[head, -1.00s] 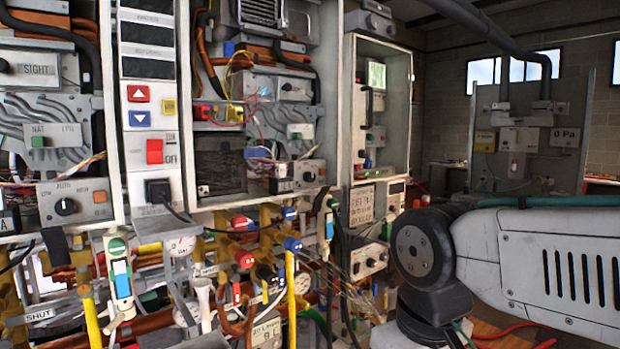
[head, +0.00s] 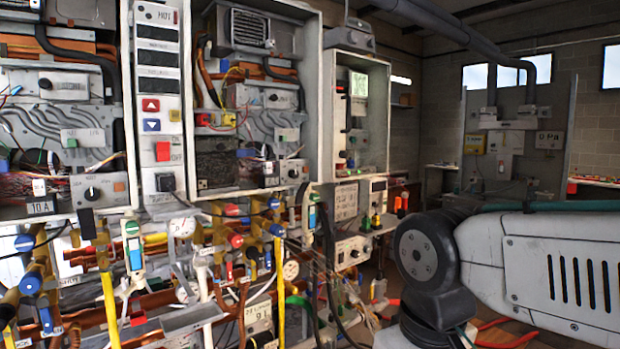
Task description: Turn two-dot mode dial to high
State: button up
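A small panel in the lower part of the left heater carries a black round dial (head: 92,193), with lettering above it and an orange square beside it. A similar small dial (head: 293,173) sits on a grey panel low in the middle heater. The dot marks are too small to make out, so I cannot tell which dial has two dots or read either setting. My arm's pale link and dark joint fill the lower right, well to the right of both dials. My gripper is out of the frame.
Yellow and copper pipes, colored valves (head: 236,241) and hanging cables crowd the space below the heaters. A control strip with a red switch (head: 163,151) stands between the two heaters. A small open cabinet (head: 357,120) is right of them. A grey panel stands at the back right.

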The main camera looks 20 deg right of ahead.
aim_at(293, 173)
jog(key=z, duration=0.5)
jog(key=i, duration=1)
jog(key=u, duration=0.3)
